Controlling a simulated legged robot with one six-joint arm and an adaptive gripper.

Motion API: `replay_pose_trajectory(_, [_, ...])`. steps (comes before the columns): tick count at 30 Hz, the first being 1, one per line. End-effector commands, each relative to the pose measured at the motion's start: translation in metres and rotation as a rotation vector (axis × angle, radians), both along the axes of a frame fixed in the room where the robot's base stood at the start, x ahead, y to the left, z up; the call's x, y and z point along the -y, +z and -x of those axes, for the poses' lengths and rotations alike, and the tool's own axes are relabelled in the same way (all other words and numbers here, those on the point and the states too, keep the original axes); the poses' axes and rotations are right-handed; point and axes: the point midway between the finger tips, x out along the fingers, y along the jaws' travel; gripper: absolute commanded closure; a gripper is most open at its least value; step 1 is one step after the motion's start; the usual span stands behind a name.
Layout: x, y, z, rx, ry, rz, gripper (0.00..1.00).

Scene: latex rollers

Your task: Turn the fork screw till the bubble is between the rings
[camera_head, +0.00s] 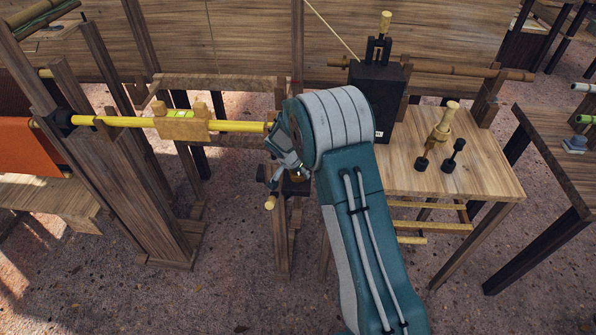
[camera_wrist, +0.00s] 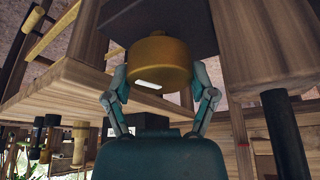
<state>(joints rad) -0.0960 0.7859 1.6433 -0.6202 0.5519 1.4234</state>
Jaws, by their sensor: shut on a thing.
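The fork screw is a round brass knob (camera_wrist: 160,58) with a white mark, under a dark block in the wrist view. My gripper (camera_wrist: 160,88) comes from below with one finger on each side of the knob, shut on it. In the head view my arm covers most of the gripper and screw. A yellow roller (camera_head: 240,126) runs from a post at left to the fork behind my arm. The bubble and rings are too small to tell.
A wooden table (camera_head: 480,185) at right carries a black box (camera_head: 375,100), a brass-topped tool (camera_head: 440,125) and small black pegs. A wooden post (camera_head: 145,190) stands at left beside orange cloth (camera_head: 30,140).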

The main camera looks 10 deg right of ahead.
Motion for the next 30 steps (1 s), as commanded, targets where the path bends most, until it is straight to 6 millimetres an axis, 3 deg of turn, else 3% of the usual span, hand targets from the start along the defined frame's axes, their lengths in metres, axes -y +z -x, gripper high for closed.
replay_pose_trajectory(14, [-0.002, -0.003, 0.003, -0.008, -0.012, -0.002, 0.75])
replay_pose_trajectory(15, [-0.002, -0.003, 0.003, -0.009, -0.011, -0.002, 0.1])
replay_pose_trajectory(16, [-0.002, -0.003, 0.003, -0.008, -0.01, -0.002, 0.0])
replay_pose_trajectory(26, [-0.002, 0.001, 0.0, 0.0, -0.009, -0.003, 0.0])
replay_pose_trajectory(30, [-0.007, 0.016, 0.004, 0.002, -0.009, -0.002, 0.0])
